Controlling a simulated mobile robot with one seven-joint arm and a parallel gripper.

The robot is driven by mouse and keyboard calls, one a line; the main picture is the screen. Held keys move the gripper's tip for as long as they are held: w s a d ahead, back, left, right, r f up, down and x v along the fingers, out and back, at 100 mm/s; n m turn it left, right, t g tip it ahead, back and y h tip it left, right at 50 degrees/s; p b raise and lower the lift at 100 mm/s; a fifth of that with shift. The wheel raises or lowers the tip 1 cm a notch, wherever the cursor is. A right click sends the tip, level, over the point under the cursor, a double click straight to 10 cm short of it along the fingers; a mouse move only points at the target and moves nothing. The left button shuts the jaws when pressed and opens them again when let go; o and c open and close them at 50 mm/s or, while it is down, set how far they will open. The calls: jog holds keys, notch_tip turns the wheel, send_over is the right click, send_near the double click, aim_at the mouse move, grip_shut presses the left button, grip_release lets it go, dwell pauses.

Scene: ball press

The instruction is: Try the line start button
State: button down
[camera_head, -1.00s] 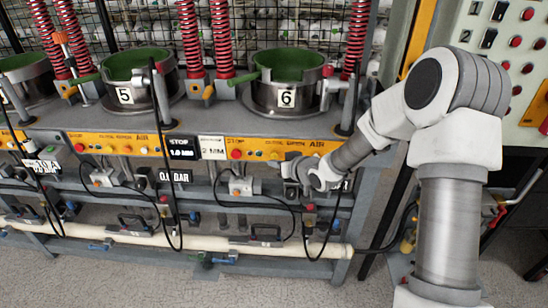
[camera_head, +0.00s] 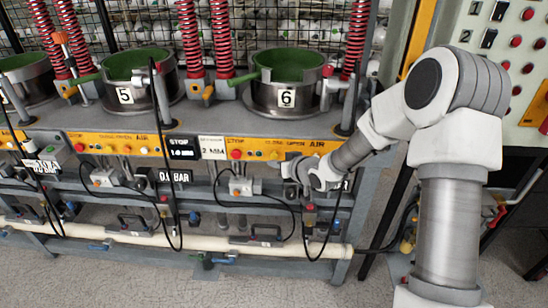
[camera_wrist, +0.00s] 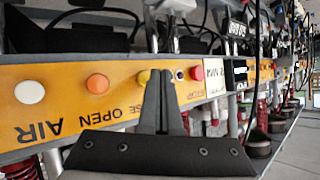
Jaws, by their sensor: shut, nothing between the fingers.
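My gripper (camera_wrist: 165,74) is shut and empty in the wrist view, with its dark fingers side by side in front of the yellow button strip (camera_wrist: 60,112). The fingertips overlap a yellow button (camera_wrist: 144,77); I cannot tell whether they touch it. An orange button (camera_wrist: 97,84) and a white button (camera_wrist: 29,91) lie to their left, a red button (camera_wrist: 197,74) to their right. The lettering there is upside down and reads AIR and OPEN. In the head view my arm reaches the strip (camera_head: 275,143) under pot 6 (camera_head: 286,82). No line start label is legible.
A control panel (camera_head: 510,80) with red buttons and switches stands at the right. Pot 5 (camera_head: 140,80) is left of pot 6. Black hoses and a cream pipe (camera_head: 180,241) run below the strip. Grey floor (camera_head: 200,288) is clear in front.

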jog(key=shift+w, duration=0.4)
jog(key=shift+w, duration=0.5)
dwell(0.7)
jog(key=shift+s, duration=0.9)
jog(key=s+b, duration=0.1)
jog(key=s, duration=0.4)
dwell(0.3)
dwell(0.5)
